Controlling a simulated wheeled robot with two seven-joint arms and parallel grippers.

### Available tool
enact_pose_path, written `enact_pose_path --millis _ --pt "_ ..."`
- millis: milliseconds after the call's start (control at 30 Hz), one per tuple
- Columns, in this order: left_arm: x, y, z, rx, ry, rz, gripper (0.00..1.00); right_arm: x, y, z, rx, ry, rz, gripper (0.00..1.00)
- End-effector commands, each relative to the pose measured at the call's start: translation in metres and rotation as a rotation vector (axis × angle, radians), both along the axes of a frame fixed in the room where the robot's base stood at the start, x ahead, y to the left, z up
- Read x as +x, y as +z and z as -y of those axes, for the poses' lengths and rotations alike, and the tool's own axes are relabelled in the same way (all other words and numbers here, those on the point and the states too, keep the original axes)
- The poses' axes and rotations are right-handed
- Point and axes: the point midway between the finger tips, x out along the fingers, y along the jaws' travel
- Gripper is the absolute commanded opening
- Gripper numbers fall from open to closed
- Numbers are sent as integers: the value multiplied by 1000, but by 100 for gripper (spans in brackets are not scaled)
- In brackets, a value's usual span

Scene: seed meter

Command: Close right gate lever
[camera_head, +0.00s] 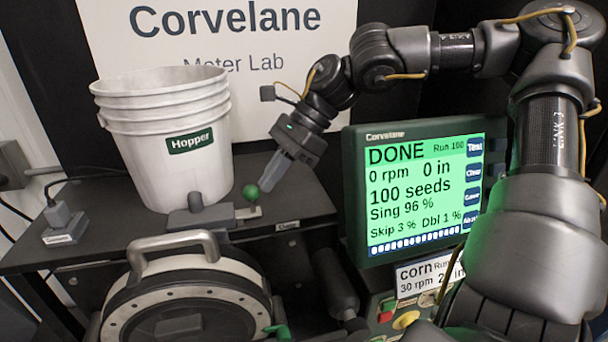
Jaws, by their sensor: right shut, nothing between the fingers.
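A green ball knob (250,192) stands on the right end of a grey gate piece (212,217) on the dark shelf, below the white hopper bucket (165,135). I take this knob to be on the gate lever. My right gripper (268,183) reaches in from the upper right. It is shut and empty, and its fingertips are just right of the green knob, very close to it. I cannot tell whether they touch. A small label (287,225) lies right of the lever; its word is too small to read surely. My left gripper is out of view.
A lit display (425,190) reading DONE and 100 seeds stands right of the shelf. Below the shelf is a round meter housing (185,305) with a grey handle (172,242). A small grey block with a cable (63,225) sits at the shelf's left.

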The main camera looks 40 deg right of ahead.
Motion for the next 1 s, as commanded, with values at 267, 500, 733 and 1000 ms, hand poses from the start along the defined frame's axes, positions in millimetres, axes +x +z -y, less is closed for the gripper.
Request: enact_pose_path --millis 267,500,733,1000 --pt "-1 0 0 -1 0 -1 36 -1 3 6 4 3 6 0" --pt "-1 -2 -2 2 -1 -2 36 -6 13 43 5 8 11 0" --pt "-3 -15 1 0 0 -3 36 -16 53 75 2 7 8 0" --pt "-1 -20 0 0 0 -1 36 -23 80 96 3 9 4 0"
